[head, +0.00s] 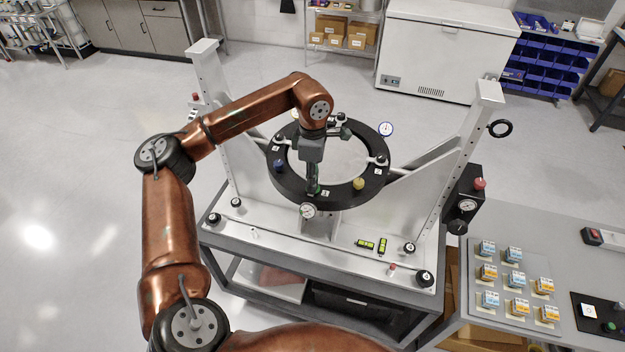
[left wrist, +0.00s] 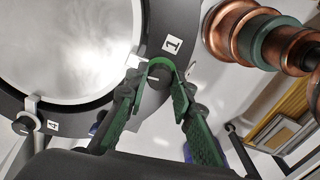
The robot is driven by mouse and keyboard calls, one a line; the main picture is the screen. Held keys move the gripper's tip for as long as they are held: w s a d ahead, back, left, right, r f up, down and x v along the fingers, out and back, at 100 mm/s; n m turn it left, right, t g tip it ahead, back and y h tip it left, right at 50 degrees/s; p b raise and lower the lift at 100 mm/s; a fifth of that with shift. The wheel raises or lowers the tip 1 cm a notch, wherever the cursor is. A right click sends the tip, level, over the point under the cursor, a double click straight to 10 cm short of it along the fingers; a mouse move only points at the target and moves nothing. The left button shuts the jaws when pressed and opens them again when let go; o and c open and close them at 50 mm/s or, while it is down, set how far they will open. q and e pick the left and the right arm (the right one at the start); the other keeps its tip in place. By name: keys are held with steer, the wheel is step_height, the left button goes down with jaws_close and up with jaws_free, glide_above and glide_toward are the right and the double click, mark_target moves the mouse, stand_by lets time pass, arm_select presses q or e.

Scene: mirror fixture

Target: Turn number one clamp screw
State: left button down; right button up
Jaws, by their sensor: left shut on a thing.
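The round mirror (head: 325,160) sits in a black ring (head: 290,190) held between two white uprights. Its pale face also shows in the left wrist view (left wrist: 65,45). In the left wrist view, a white label with the number 1 (left wrist: 173,45) lies on the ring, right beside a dark clamp screw (left wrist: 158,77). The green fingers of my left gripper (left wrist: 160,80) are closed around this screw. In the head view, my left gripper (head: 313,188) points down at the ring's near side, and its fingers largely hide the screw. My right gripper is not in view.
A blue knob (head: 277,165) and a yellow knob (head: 358,184) stand on the ring. Dial gauges sit at its back right (head: 386,129) and front (head: 308,211). A side table (head: 545,250) with small boxes stands right.

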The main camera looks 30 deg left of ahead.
arm_select(q)
steer(key=shift+r, duration=0.1)
stand_by(0.3)
steer(key=c, duration=1.7)
jaws_free()
steer(key=shift+o, duration=0.2)
step_height(320, 180, up, 12)
